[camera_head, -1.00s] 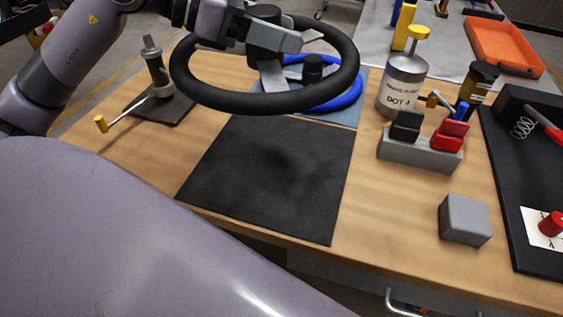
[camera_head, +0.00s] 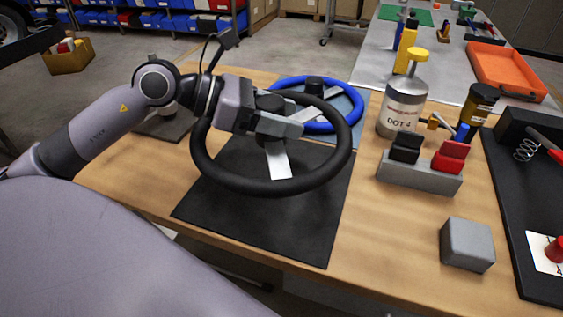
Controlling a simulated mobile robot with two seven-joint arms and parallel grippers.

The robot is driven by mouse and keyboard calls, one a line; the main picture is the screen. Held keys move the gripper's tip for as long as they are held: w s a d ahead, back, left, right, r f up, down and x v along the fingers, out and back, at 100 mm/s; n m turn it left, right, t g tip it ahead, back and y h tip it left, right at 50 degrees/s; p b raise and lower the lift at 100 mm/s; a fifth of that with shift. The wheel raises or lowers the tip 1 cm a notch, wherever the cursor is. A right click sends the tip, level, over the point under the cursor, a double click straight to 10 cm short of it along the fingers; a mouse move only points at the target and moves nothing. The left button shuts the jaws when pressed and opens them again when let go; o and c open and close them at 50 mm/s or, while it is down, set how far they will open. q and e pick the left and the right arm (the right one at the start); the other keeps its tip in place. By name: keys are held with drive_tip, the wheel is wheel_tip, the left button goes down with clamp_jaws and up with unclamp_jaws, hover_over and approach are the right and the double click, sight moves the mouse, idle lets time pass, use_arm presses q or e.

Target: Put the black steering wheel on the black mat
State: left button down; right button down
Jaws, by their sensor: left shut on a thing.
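The black steering wheel (camera_head: 262,188) is held by my left gripper (camera_head: 278,122), which is shut on its hub area. The wheel is over the back and middle part of the black mat (camera_head: 300,228). I cannot tell for sure whether it touches the mat or hangs a little above it. One pale spoke shows below the gripper. The hub is partly hidden by the gripper. My right gripper is not in view.
A blue steering wheel (camera_head: 335,127) lies on a blue-grey mat (camera_head: 352,98) just behind. To the right stand a DOT 4 bottle (camera_head: 403,108), a grey holder (camera_head: 420,178) and a grey block (camera_head: 467,244). The black mat's front part is bare.

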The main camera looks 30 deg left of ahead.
use_arm(q)
wheel_tip(320, 180, down, 10)
drive_tip(key=shift+r, duration=0.1)
idle(0.4)
drive_tip(key=shift+b, duration=0.35)
drive_tip(key=shift+c, duration=1.5)
unclamp_jaws()
drive_tip(key=shift+f, duration=0.2)
drive_tip(key=shift+r, duration=0.1)
drive_tip(key=shift+s+a, duration=0.15)
drive_tip(key=v, duration=1.1)
drive_tip(key=shift+a+r+b, duration=0.1)
drive_tip(key=shift+r+b, duration=0.05)
drive_tip(key=shift+b, duration=0.25)
drive_tip(key=shift+s+a+r, duration=0.1)
drive_tip(key=shift+s+a, duration=0.05)
